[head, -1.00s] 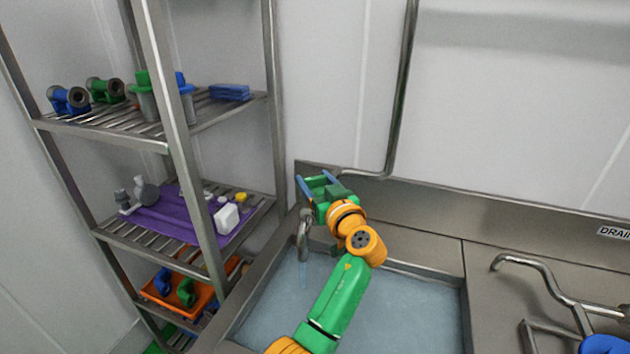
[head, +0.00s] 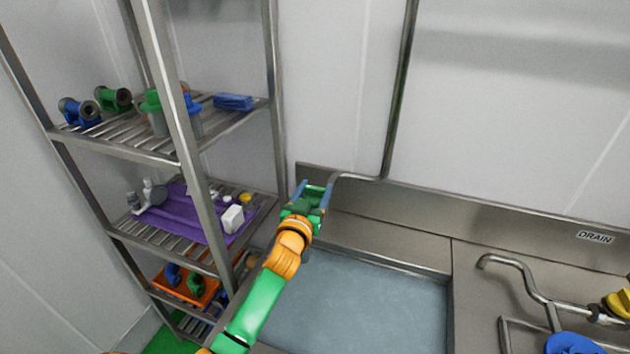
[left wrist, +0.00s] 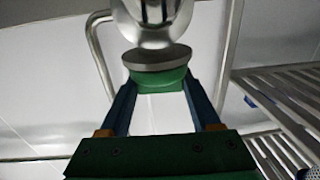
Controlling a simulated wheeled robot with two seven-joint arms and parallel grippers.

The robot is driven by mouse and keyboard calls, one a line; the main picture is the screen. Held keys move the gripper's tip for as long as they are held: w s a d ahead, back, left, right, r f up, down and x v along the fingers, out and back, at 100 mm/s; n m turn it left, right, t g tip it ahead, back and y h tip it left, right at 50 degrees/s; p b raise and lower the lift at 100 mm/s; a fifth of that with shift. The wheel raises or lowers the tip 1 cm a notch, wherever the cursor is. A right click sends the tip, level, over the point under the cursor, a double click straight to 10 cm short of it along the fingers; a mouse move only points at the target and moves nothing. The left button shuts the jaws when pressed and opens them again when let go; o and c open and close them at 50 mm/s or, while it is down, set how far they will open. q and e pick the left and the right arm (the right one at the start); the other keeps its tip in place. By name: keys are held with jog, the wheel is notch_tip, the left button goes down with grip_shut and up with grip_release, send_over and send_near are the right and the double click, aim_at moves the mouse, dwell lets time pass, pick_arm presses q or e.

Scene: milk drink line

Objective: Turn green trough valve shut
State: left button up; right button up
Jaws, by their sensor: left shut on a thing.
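The green trough valve (left wrist: 158,78) shows in the left wrist view as a green part under a round grey metal disc and a shiny metal body. My left gripper (left wrist: 157,92) has its blue fingers on both sides of the green part and is shut on it. In the head view my left gripper (head: 313,190) is at the back left corner of the trough (head: 400,270), and it hides the valve. My right gripper is not in view.
A metal shelf rack (head: 190,150) stands at the left, close to my left arm, with pipe fittings, a purple mat (head: 185,215) and an orange tray (head: 180,290). A bent pipe (head: 520,265) with yellow and blue parts is at the right. The trough's right part is clear.

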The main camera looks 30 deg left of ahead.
aim_at(314, 194)
pick_arm(q)
jog(key=shift+m+h+p, duration=0.35)
jog(key=shift+m+h, duration=0.15)
jog(key=shift+h, duration=0.3)
jog(key=o, duration=1.4)
jog(key=v, duration=0.4)
jog(key=b+v, duration=0.1)
jog(key=v, duration=0.1)
jog(key=shift+s+f, duration=0.1)
jog(key=shift+f, duration=0.2)
jog(key=shift+s+r, duration=0.15)
jog(key=shift+s, duration=0.35)
jog(key=shift+w, duration=0.1)
